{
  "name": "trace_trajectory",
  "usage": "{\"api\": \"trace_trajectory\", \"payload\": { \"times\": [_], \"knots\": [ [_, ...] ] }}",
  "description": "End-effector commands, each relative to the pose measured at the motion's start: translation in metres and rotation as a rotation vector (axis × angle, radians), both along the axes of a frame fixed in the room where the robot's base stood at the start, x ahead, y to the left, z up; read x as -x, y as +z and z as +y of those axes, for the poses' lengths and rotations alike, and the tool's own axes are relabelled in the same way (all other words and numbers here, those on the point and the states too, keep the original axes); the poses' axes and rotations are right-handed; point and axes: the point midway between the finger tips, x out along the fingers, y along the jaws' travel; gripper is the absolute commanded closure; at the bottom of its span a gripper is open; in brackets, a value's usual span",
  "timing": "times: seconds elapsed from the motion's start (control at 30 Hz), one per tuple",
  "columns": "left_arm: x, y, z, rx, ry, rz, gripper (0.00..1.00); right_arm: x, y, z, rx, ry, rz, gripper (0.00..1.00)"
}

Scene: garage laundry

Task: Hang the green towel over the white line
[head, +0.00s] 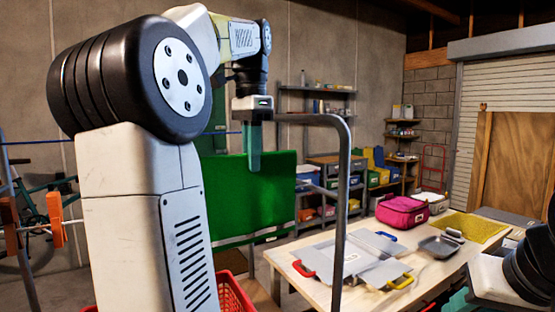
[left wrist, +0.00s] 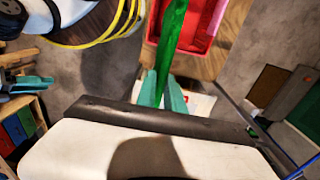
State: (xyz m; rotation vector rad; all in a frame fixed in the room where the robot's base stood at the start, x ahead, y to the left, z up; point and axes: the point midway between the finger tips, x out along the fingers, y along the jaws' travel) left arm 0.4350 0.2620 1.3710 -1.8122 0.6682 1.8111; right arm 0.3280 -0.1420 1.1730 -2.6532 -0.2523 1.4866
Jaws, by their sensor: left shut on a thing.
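My left gripper (head: 255,158) is shut on the green towel (head: 272,195), which hangs as a broad sheet below and beside the fingers. In the left wrist view the teal fingers (left wrist: 163,93) pinch the towel (left wrist: 173,40), seen there as a narrow green strip. A pale thin bar or line (head: 319,188) runs between the towel and the grey metal frame (head: 346,180); I cannot tell whether it is the white line or whether the towel touches it. My right gripper (head: 462,301) is partly in view at the bottom right; its jaw opening is cut off.
A blue line (head: 30,142) crosses at the left, with orange clothespins (head: 56,218) nearby. A red basket (head: 234,298) is low beside my left arm. A wooden table (head: 305,253) carries a pink bag (head: 402,211), a folded grey item with coloured handles, and a yellow mat.

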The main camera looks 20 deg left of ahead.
Motion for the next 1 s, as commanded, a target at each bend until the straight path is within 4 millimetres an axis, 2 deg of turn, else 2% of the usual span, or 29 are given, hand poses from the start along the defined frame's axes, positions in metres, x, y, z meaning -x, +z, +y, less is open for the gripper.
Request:
{"api": "trace_trajectory", "payload": {
  "times": [0.23, 1.0],
  "knots": [
    [-0.012, -0.002, 0.014, 0.0, -0.001, 0.001, 1.0, 0.0, 0.0, 0.0, 0.0, 0.0, 0.0, 0.64],
    [-0.011, -0.065, 0.013, 0.0, 0.0, 0.001, 1.0, 0.0, 0.0, 0.0, 0.0, 0.0, 0.0, 0.64]
  ]
}}
